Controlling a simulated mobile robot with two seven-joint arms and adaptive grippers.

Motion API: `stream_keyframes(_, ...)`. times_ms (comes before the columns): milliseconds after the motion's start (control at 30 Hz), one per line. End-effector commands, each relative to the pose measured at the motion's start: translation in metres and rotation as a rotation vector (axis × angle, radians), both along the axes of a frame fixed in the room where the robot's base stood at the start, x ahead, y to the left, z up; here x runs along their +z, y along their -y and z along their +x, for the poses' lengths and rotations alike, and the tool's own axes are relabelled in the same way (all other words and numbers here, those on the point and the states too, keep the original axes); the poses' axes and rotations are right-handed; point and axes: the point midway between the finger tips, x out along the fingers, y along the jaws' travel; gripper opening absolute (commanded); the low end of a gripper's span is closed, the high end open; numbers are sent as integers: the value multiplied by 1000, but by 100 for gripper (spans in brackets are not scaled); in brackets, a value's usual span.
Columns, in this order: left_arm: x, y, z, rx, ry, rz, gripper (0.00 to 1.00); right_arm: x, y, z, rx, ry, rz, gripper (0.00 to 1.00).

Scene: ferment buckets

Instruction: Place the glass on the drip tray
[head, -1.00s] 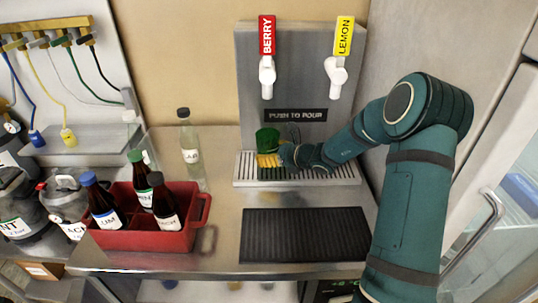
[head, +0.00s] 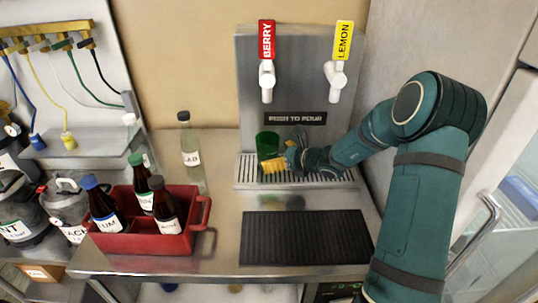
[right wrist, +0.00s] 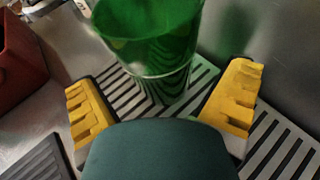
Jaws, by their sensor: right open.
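The green glass (head: 267,144) stands upright on the slotted metal drip tray (head: 244,183), under the BERRY tap. In the right wrist view the glass (right wrist: 155,45) rests its base on the tray's slats (right wrist: 274,150). My right gripper (head: 270,166) is open, with its yellow fingers (right wrist: 165,108) spread on either side and in front of the glass. The fingers do not touch the glass in the wrist view. My left gripper is not in view.
A red BERRY tap (head: 266,60) and a yellow LEMON tap (head: 341,62) hang above the tray. A black ribbed mat (head: 306,237) lies in front. A red crate (head: 150,242) with several bottles and a clear bottle (head: 189,140) stand to the left.

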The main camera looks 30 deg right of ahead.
Motion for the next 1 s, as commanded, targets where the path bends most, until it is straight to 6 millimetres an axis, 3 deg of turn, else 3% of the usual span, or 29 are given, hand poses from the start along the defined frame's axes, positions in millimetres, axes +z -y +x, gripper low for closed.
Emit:
stream_keyframes(200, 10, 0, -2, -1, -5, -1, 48, 18, 18, -42, -4, -2, -1, 100)
stream_keyframes(400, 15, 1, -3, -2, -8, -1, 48, 28, 28, -70, -2, 0, -2, 100)
stream_keyframes(600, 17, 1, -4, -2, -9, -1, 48, 32, 33, -83, 0, 0, 0, 100)
stream_keyframes(1000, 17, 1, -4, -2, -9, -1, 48, 32, 33, -84, 0, 0, 0, 100)
